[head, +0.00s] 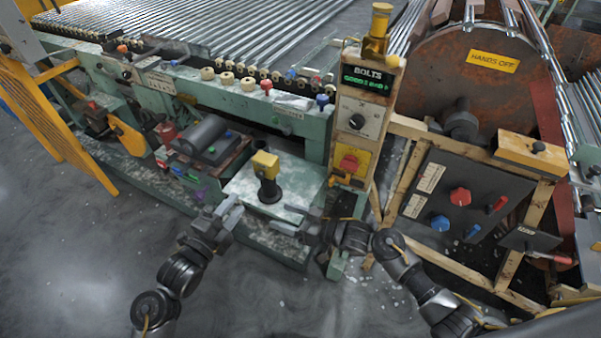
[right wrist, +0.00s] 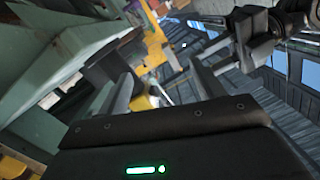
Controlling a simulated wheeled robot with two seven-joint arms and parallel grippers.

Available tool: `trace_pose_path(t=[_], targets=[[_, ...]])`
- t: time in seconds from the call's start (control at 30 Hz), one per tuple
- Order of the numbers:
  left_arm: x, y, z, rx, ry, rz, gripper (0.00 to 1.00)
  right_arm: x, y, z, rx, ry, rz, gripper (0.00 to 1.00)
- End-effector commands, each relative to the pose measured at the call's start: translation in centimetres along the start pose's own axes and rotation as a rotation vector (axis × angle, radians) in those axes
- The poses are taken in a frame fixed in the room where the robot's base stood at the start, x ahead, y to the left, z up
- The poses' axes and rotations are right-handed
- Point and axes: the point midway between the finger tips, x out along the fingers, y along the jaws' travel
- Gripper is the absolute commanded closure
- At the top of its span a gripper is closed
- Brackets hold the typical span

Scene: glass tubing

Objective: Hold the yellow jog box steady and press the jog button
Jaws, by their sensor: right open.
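A small yellow box (head: 265,163), which looks like the jog box, stands upright on a black round-footed stand on the pale shelf (head: 240,184) of the green machine in the head view. I cannot make out its button. My left gripper (head: 231,209) is in front and to the left of the stand, its fingers apart with nothing between them. My right gripper (head: 289,221) is open and empty in front and to the right of the stand. Both are apart from the box. In the right wrist view, the right gripper's fingers (right wrist: 160,90) are spread wide.
A post (head: 354,120) with a display, a dial and a red button on a yellow plate (head: 350,163) rises right of the shelf. A wooden-framed panel (head: 465,200) with red and blue knobs stands further right. A dark device (head: 205,145) sits left of the box. Floor is clear at front left.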

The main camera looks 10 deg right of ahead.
Motion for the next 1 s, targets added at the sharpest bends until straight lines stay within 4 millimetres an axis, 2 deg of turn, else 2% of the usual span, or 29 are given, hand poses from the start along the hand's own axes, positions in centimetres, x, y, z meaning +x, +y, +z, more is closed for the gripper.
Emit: trace_pose_path(t=[0.03,0.1,0.2,0.3,0.43,0.67,0.77,1.0], targets=[[0.0,0.0,0.0,0.000,0.000,0.000,0.64,-0.1,1.3,-2.5,-0.068,0.020,0.010,0.33],[0.0,0.0,0.0,0.000,0.000,0.000,0.64,-0.3,2.5,-5.2,-0.146,0.043,0.023,0.33],[0.0,0.0,0.0,0.000,0.000,0.000,0.64,-0.6,3.9,-8.1,-0.231,0.066,0.042,0.33],[0.0,0.0,0.0,0.000,0.000,0.000,0.64,-0.8,4.6,-10.1,-0.287,0.081,0.053,0.33],[0.0,0.0,0.0,0.000,0.000,0.000,0.64,-1.0,5.1,-11.2,-0.320,0.090,0.062,0.33],[0.0,0.0,0.0,0.000,0.000,0.000,0.64,-0.4,5.2,-11.5,-0.324,0.092,0.063,0.33],[0.0,0.0,0.0,0.000,0.000,0.000,0.64,0.8,5.2,-11.6,-0.321,0.093,0.062,0.33],[0.0,0.0,0.0,0.000,0.000,0.000,0.64,5.1,5.4,-12.0,-0.322,0.092,0.062,0.33]])
